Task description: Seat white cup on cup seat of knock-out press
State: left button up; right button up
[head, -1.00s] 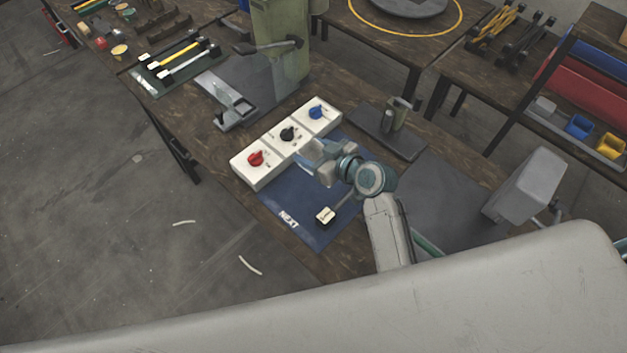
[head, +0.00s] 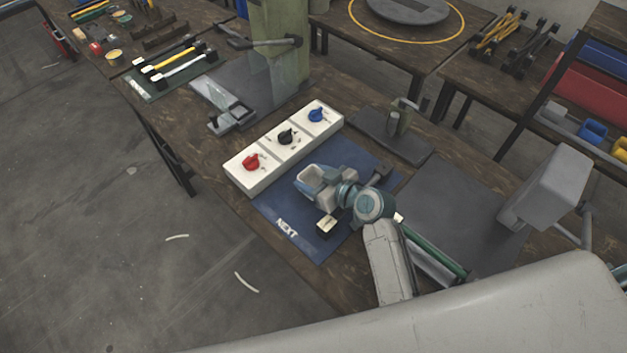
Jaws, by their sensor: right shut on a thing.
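My right gripper (head: 322,182) is above the blue mat (head: 278,208), on the near side of the switch boxes. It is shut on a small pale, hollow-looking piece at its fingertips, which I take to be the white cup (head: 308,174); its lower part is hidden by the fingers. A green press column (head: 280,45) with a lever stands at the back. A low dark base with a short upright post (head: 394,122) stands right of the boxes. I cannot tell which is the knock-out press, and no cup seat is clear. My left gripper is out of view.
Three white boxes with red, black and blue knobs (head: 285,137) stand in a row behind the mat. A pale block (head: 327,226) with a dark bar lies on the mat under my wrist. A grey box (head: 548,190) stands at right. A dark plate (head: 450,210) is largely bare.

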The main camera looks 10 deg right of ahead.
jog(key=shift+f, duration=0.1)
jog(key=o, duration=1)
jog(key=p+v, duration=0.2)
jog(key=v, duration=0.7)
jog(key=shift+s, duration=0.25)
jog(key=shift+s+d+r+p, duration=0.2)
jog(key=shift+s+d+p, duration=0.1)
jog(key=shift+s+d, duration=0.2)
jog(key=shift+a, duration=0.1)
